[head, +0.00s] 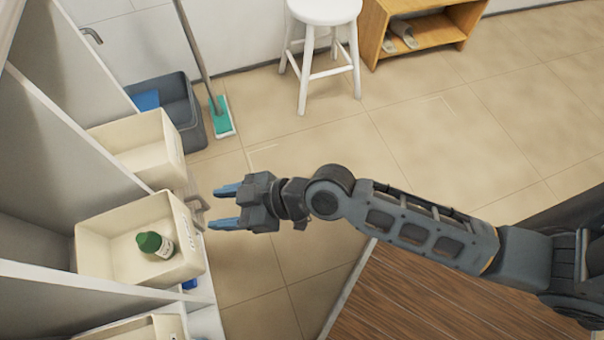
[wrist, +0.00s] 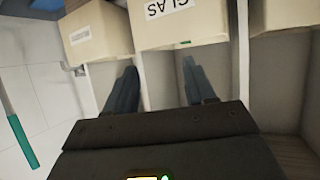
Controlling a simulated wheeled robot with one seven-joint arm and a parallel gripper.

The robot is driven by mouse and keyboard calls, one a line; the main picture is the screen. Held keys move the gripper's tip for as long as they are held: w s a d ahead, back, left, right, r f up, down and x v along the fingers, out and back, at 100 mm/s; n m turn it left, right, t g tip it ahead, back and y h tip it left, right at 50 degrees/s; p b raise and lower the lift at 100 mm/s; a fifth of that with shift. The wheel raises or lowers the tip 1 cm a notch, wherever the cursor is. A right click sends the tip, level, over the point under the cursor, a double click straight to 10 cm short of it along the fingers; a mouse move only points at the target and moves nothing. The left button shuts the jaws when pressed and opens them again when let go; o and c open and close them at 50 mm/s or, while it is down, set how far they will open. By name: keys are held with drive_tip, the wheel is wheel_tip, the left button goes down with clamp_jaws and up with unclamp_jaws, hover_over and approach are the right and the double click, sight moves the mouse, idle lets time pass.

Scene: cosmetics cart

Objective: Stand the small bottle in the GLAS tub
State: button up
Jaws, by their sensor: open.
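The small bottle (head: 163,246) has a green cap and a pale label. It appears to stand upright inside a cream tub (head: 100,258) on the shelf unit. The GLAS tub (wrist: 212,32) is in the middle of the wrist view, its label upside down; a bit of green (wrist: 185,43) shows at its rim and looks like the cap. It appears to be the same tub. My gripper (head: 211,207) is open and empty, outside the tub and to the right of it, its fingers pointing left towards the shelves. Both fingers also show in the wrist view (wrist: 160,68).
Another cream tub (head: 165,137) stands farther back and one (head: 160,326) nearer, with shelf dividers between. A dark bin (head: 190,112) and a mop (head: 222,117) are on the floor beyond. A white stool (head: 325,12) and wooden rack (head: 425,45) stand farther off. The floor between is clear.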

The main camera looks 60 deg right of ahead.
drive_tip(key=s+d+m+t+h, duration=0.1)
drive_tip(key=s+d+m+h, duration=0.15)
drive_tip(key=s+d, duration=0.4)
drive_tip(key=s+d+r+m+t+h, duration=0.2)
drive_tip(key=s+r+m+t+h, duration=0.1)
drive_tip(key=s+r, duration=1.2)
drive_tip(key=s+m+h, duration=0.1)
drive_tip(key=s, duration=0.2)
drive_tip(key=shift+d+r, duration=0.2)
drive_tip(key=shift+d, duration=0.1)
